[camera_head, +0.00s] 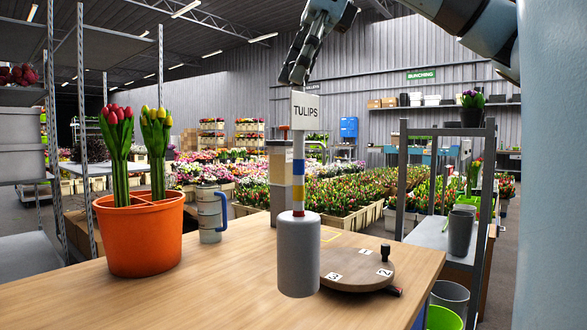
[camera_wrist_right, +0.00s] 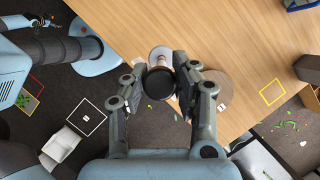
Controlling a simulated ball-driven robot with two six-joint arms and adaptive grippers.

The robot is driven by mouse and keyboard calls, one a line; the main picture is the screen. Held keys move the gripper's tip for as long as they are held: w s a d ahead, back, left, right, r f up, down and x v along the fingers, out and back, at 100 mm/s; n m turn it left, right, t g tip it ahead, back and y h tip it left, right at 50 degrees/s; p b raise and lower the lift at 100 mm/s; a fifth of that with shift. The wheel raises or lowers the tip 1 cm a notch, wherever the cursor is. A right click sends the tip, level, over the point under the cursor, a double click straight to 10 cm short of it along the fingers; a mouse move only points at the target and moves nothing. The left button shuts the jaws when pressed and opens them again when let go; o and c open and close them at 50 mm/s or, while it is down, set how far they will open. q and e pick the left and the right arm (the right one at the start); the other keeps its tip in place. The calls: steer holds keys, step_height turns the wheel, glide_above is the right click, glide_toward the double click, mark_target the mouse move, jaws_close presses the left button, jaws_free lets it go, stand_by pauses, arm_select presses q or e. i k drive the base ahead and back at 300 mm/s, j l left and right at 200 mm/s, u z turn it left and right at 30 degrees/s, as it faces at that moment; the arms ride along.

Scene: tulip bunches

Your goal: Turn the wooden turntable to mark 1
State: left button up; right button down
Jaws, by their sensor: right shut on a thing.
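The wooden turntable (camera_head: 350,264) lies on the table as a round brown disc. White labels 1, 2 and 3 and an upright black knob (camera_head: 385,252) are on it. A small red pointer (camera_head: 395,291) sits at its front right rim, with label 2 the closest. The grey cylinder (camera_head: 298,260) with a striped pole and TULIPS sign (camera_head: 305,111) hides the turntable's left part. My right gripper (camera_head: 293,76) is above the sign. My left gripper is out of view.
An orange bucket (camera_head: 142,240) with red and yellow tulips and a grey-blue mug (camera_head: 210,214) stand at the left of the table. Bare tabletop (camera_head: 215,290) lies in front of them. A rack (camera_head: 440,240) stands beyond the right edge.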

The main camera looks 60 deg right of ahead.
mark_target(347, 269)
steer(key=k+l, duration=0.15)
steer(key=l, duration=0.2)
steer(key=k+l, duration=0.15)
steer(key=l, duration=0.25)
steer(key=k+l, duration=0.15)
steer(key=l, duration=0.2)
